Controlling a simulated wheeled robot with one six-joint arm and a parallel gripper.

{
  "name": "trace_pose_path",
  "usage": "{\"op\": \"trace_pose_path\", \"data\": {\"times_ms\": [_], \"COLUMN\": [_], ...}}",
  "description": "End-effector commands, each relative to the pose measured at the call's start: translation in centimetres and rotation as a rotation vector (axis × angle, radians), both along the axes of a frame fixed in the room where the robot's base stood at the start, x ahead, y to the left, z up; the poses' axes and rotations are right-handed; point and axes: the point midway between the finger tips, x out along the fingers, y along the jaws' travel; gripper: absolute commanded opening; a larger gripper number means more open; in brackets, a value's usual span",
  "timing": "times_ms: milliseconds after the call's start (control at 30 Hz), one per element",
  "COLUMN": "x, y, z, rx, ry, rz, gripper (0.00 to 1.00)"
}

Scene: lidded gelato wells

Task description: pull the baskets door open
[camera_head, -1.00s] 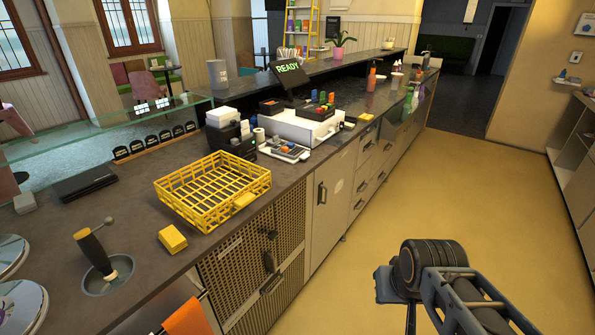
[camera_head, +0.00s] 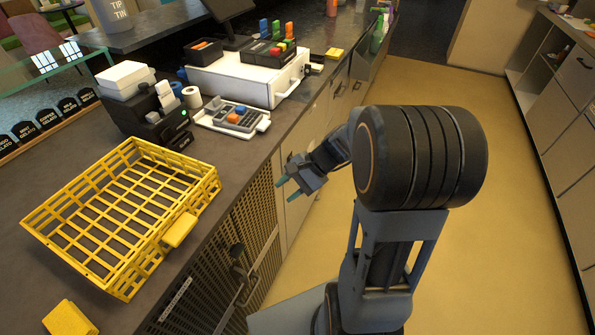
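Under the counter are perforated brown door panels (camera_head: 262,214) with dark knobs and handles (camera_head: 237,270). A plain pale door (camera_head: 298,212) stands just to their right. I cannot read a label that says which is the baskets door; a small label strip (camera_head: 175,306) on the perforated front is too blurred. All these fronts look shut. My gripper (camera_head: 287,189) is open and empty, its two teal fingertips apart, in front of the plain door near its upper part. Whether it touches the door, I cannot tell. The plain door's handle is not visible.
A yellow wire basket (camera_head: 125,212) and a yellow block (camera_head: 70,318) sit on the dark counter. The yellow floor (camera_head: 480,240) to the right is clear.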

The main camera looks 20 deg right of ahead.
Motion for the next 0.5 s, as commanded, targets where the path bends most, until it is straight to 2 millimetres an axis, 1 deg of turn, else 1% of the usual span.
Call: {"op": "trace_pose_path", "data": {"times_ms": [33, 67, 100, 167, 200, 267, 300, 400, 500], "x": [1.7, 2.7, 4.0, 5.7, 6.7, 7.9, 8.5, 9.4, 9.7], "y": [-1.3, -2.0, -3.1, -5.2, -6.6, -8.9, -10.4, -13.9, -16.6], "z": [-2.8, -3.7, -4.9, -6.6, -7.8, -9.5, -10.6, -13.1, -14.9], "rx": [0.126, 0.199, 0.293, 0.426, 0.509, 0.622, 0.689, 0.829, 0.927], "ry": [0.060, 0.086, 0.113, 0.146, 0.159, 0.173, 0.176, 0.178, 0.167], "rz": [-0.126, -0.198, -0.291, -0.425, -0.511, -0.627, -0.698, -0.847, -0.954], "gripper": [0.39, 0.39, 0.39, 0.39, 0.39, 0.39, 0.39, 0.39, 0.39]}}
